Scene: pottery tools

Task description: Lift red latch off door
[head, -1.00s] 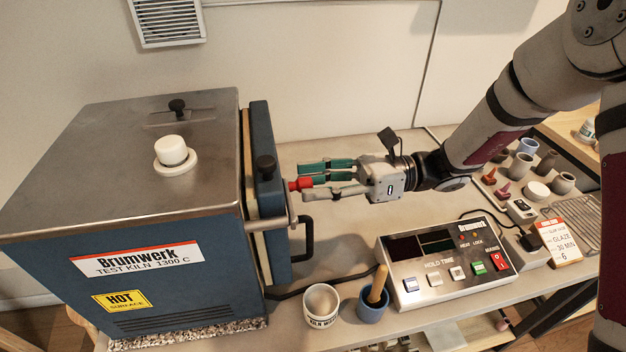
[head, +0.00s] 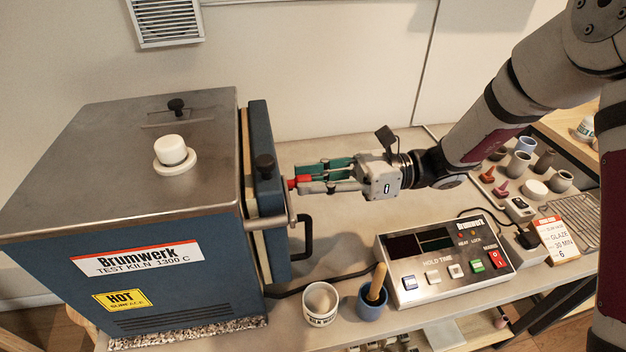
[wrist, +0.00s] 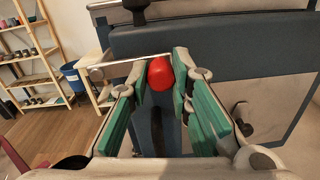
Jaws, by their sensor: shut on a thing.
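The kiln (head: 160,215) stands at the left in the head view, with its blue door (head: 265,190) on its right side. The red latch (head: 298,182) is a small red knob at the door's front; in the wrist view it shows as a rounded red end (wrist: 160,74). My gripper (head: 308,180) reaches in from the right, its green-padded fingers level. In the wrist view the fingertips (wrist: 160,72) are on either side of the red knob and shut on it. A metal bar (wrist: 130,66) runs across by the knob. The latch's far side is hidden.
A black door handle (head: 305,238) sits below my gripper. A control box (head: 445,262), a white cup (head: 321,303) and a blue mortar with a pestle (head: 373,300) stand on the bench in front. Small pots (head: 520,165) are at the right. The bench behind my gripper is clear.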

